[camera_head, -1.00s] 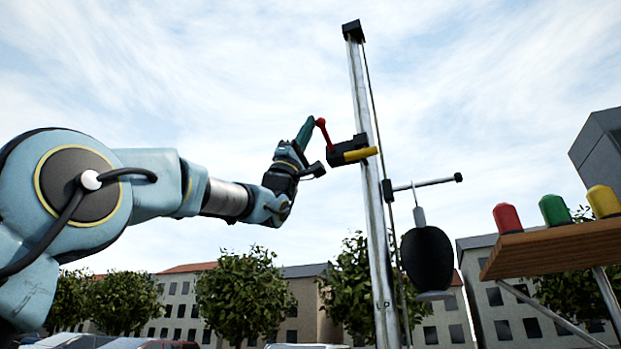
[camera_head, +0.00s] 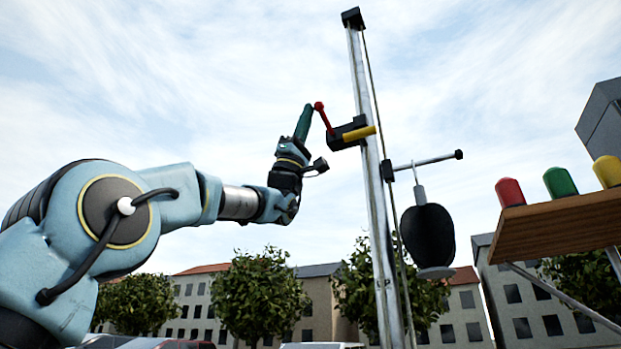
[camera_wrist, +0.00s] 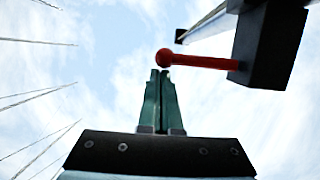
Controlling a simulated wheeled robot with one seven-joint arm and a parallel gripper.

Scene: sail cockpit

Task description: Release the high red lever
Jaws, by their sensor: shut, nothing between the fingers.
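The red lever (camera_head: 325,118) has a ball knob and is fixed to a dark block (camera_head: 345,134) on the tall metal mast (camera_head: 364,100). It slants up and left from the block. My gripper (camera_head: 307,108) points upward just left of the knob, with its green fingers together. In the wrist view the red lever (camera_wrist: 200,61) runs left from the dark block (camera_wrist: 270,45), and its knob sits just beyond the tips of my gripper (camera_wrist: 160,72). Whether tips and knob touch I cannot tell. Nothing is between the fingers.
A yellow handle (camera_head: 359,133) sticks out of the same block. A dark hanging body (camera_head: 428,236) hangs from a crossbar (camera_head: 436,160) lower on the mast. A wooden shelf (camera_head: 560,226) with red, green and yellow domes is at right. Open sky is left of the mast.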

